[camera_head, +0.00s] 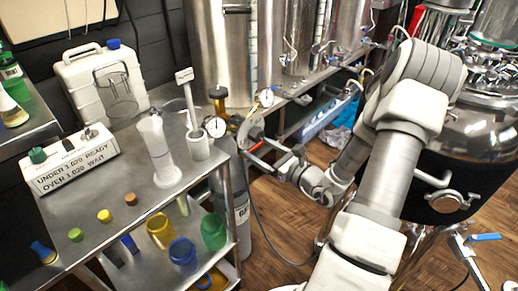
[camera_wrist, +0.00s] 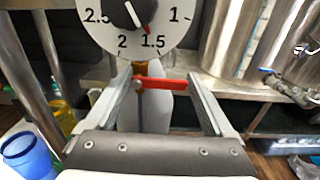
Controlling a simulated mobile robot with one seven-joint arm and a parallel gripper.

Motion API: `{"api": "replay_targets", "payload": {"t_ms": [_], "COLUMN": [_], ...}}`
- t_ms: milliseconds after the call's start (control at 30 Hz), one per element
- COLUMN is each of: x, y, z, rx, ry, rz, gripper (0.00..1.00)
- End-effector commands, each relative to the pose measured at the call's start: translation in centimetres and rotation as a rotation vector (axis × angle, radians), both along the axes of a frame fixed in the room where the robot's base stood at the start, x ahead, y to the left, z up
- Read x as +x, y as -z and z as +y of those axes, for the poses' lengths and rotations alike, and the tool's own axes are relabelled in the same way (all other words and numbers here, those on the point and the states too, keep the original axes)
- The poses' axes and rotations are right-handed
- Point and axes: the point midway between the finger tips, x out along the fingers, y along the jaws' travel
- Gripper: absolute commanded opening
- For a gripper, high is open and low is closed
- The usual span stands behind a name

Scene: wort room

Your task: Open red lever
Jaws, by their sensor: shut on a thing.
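The red lever (camera_wrist: 165,84) lies nearly level in the wrist view, just below a round white gauge dial (camera_wrist: 150,38) with a red-tipped needle. In the head view, the red lever (camera_head: 256,147) shows as a small red piece beside the regulator on top of a grey gas cylinder (camera_head: 243,205).
A steel cart (camera_head: 105,235) with a white sign box (camera_head: 70,160), a clear measuring cylinder (camera_head: 160,150) and coloured cups stands left of the cylinder. Steel tanks (camera_head: 220,50) stand behind. A dark vessel (camera_head: 465,160) is at right. Wood floor is open between.

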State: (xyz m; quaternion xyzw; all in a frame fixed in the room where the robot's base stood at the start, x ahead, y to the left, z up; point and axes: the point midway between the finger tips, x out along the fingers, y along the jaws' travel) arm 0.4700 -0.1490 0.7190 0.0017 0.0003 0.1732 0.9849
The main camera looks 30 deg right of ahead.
Motion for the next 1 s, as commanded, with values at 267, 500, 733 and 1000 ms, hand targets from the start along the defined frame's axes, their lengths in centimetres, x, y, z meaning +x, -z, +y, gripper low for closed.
{"api": "replay_targets", "payload": {"t_ms": [267, 500, 733, 1000], "x": [0.0, -0.1, -0.1, -0.2], "y": [-0.1, 0.3, 0.9, 1.7], "z": [-0.1, -0.1, 0.0, 0.2], "rx": [0.082, 0.254, 0.46, 0.701], "ry": [0.0, 0.001, 0.001, 0.002], "rz": [0.03, 0.094, 0.169, 0.257], "gripper": [0.32, 0.32, 0.32, 0.32]}}
